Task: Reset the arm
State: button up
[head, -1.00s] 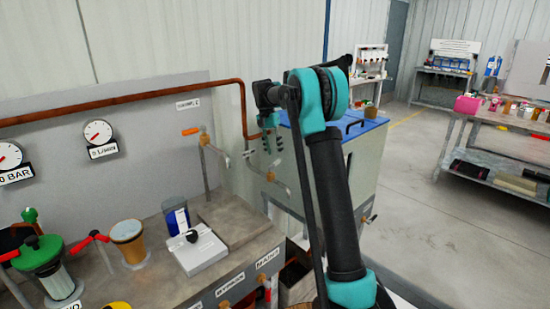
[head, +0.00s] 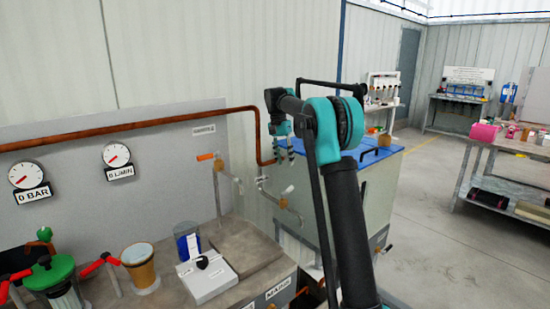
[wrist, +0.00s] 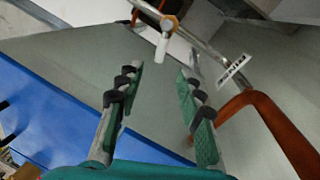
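My arm reaches up from the lower right of the head view and bends at a teal and black elbow. My gripper (head: 285,149) hangs at its end, in front of the wall near the copper pipe's bend. In the wrist view my gripper (wrist: 158,100) shows two green and black fingers spread apart with nothing between them. Beyond the fingertips are a metal pipe (wrist: 205,45) and a valve with an orange nut and a white handle (wrist: 162,45). They look apart from the fingers.
A copper pipe (head: 130,128) runs along the panel beside my gripper. A grey tank with a blue lid (head: 375,158) stands behind my arm. The bench at left holds a white box (head: 207,276), a blue container (head: 187,241) and a tan cup (head: 139,264). Open floor (head: 425,220) lies right.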

jog(key=s+d+f+n+t, duration=0.1)
jog(key=s+f, duration=0.3)
jog(key=s, duration=0.5)
jog(key=s+d+f+n+t+y, duration=0.1)
jog(key=s+d+f, duration=0.3)
jog(key=s, duration=0.5)
jog(key=shift+s+d+n+t, duration=0.15)
jog(key=shift+d+n+t, duration=0.2)
jog(key=shift+n, duration=0.45)
jog(key=s+f+n+t, duration=0.1)
jog(key=s+f, duration=0.3)
jog(key=s, duration=0.4)
jog(key=s+d+f+n, duration=0.1)
jog(key=s+f, duration=0.4)
jog(key=s, duration=0.3)
jog(key=s+d+f+n+t, duration=0.1)
jog(key=s+f, duration=0.4)
jog(key=s, duration=0.3)
jog(key=shift+d+t+y, duration=0.2)
jog(key=shift+t+y, duration=0.15)
jog(key=shift+y, duration=0.05)
jog(key=shift+c, duration=0.4)
jog(key=shift+s+f+n, duration=0.25)
jog(key=shift+n, duration=0.05)
jog(key=shift+c, duration=1.1)
